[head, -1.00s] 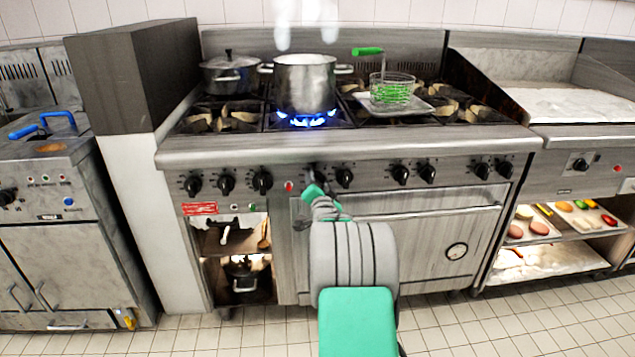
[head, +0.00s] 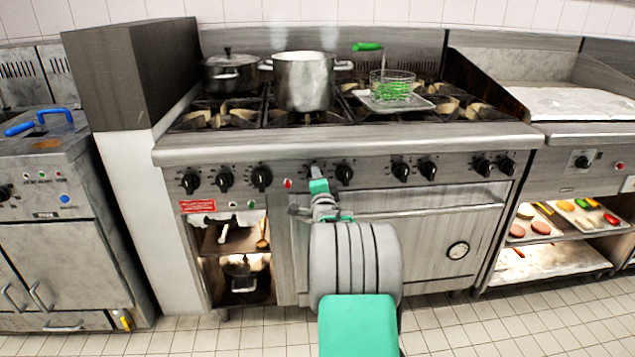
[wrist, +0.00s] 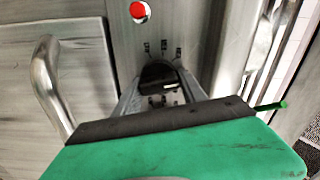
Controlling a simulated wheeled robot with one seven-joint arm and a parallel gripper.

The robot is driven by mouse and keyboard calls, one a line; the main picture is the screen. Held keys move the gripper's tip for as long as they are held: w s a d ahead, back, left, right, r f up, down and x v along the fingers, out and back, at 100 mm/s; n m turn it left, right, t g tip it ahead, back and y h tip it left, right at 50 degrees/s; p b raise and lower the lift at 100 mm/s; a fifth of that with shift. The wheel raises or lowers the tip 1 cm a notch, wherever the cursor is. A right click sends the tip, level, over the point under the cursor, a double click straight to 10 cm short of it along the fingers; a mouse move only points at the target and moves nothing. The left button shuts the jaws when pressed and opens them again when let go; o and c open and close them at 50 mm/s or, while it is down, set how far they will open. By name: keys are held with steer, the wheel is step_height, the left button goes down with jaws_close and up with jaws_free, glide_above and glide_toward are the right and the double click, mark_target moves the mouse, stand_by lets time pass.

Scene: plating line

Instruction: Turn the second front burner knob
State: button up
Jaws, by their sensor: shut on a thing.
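The range front carries a row of black burner knobs. My gripper (head: 316,172) reaches up to this panel between a red light and a black knob (head: 344,174) on its right. It is shut on a dark knob (wrist: 157,76), seen between its two fingers in the wrist view. In the head view my gripper mostly hides that knob. The steel pot (head: 303,82) stands on a front burner above, and no flame shows under it.
A dark lidded pot (head: 230,72) stands behind left. A wire basket (head: 391,86) with green contents sits on a tray at right. The oven door handle (head: 430,211) runs below the panel; its curved end (wrist: 52,88) shows close to my gripper in the wrist view.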

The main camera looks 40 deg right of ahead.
steer(key=shift+f+m, duration=0.15)
steer(key=shift+m, duration=1.05)
steer(key=shift+b, duration=0.3)
steer(key=o, duration=1.3)
steer(key=p+v, duration=0.1)
steer(key=v, duration=0.6)
steer(key=shift+s+a, duration=0.25)
steer(key=shift+s, duration=0.1)
